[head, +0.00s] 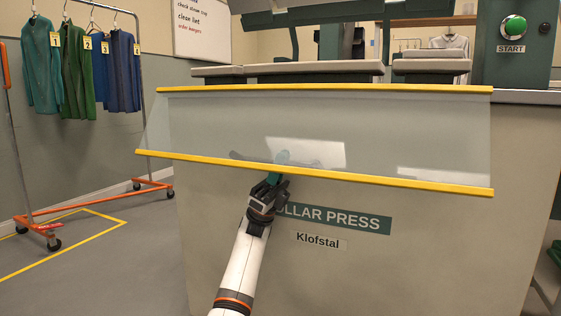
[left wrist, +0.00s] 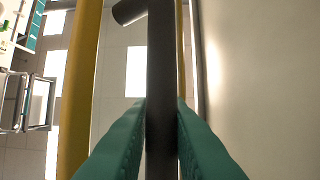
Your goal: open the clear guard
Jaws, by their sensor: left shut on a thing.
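The clear guard (head: 400,140) is a see-through panel with a yellow strip along its top edge and another along its bottom edge. It hangs across the front of the collar press (head: 450,250), and its bottom strip stands out from the press front. My left gripper (head: 272,180) is just below the bottom strip, left of the guard's middle. In the left wrist view its green fingers (left wrist: 161,105) are closed on both sides of a dark bar handle (left wrist: 161,50), beside a yellow strip (left wrist: 78,90). The guard's bottom strip partly hides the grip in the head view. My right gripper is not in view.
The green START button (head: 514,27) is on a dark box at the upper right. Padded press boards (head: 315,68) lie above the guard. A garment rail (head: 150,110) with several numbered shirts stands at the left, beside clear floor with yellow lines.

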